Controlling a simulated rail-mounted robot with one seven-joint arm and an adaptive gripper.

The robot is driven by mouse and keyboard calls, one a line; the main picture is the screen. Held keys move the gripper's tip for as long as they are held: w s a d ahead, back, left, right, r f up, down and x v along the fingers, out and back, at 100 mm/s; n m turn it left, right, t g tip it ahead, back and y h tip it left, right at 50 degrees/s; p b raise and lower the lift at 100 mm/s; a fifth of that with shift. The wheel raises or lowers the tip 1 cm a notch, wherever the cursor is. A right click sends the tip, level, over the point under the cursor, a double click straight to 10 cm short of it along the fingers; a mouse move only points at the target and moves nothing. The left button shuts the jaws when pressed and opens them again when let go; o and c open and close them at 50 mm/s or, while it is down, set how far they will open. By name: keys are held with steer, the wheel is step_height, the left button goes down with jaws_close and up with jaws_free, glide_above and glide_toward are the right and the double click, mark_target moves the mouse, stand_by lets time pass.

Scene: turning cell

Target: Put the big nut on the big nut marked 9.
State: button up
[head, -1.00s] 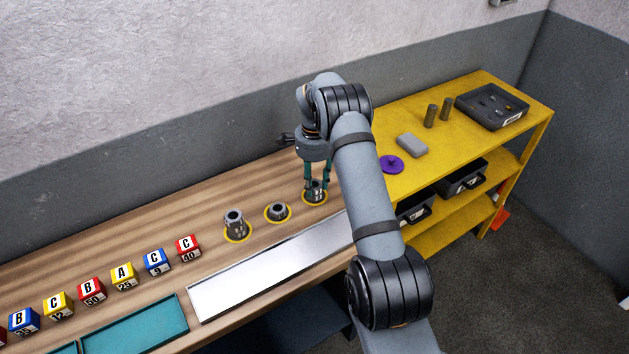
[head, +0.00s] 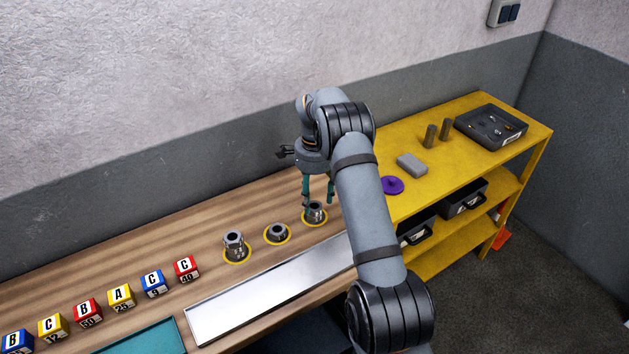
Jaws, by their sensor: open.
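Three metallic grey nut pieces stand in yellow rings on the wooden bench: a taller one at the left (head: 234,243), a low one in the middle (head: 277,232) and one at the right (head: 315,213). Marks on them are too small to read, so I cannot tell which is marked 9. My gripper (head: 318,200), with teal fingers, is open over the right piece. Its fingertips are around or just above the top of that piece; contact cannot be made out. My arm passes close on the right.
A long silver tray (head: 265,298) lies in front of the rings. Lettered cubes (head: 120,297) and a teal tray (head: 145,340) are at the left. The yellow shelf (head: 440,158) at the right bears a purple disc (head: 392,185), a grey block (head: 411,164), two cylinders and a dark tray (head: 491,128).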

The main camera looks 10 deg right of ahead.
mark_target(315, 206)
step_height(315, 206, up, 9)
steer(key=shift+r, duration=0.15)
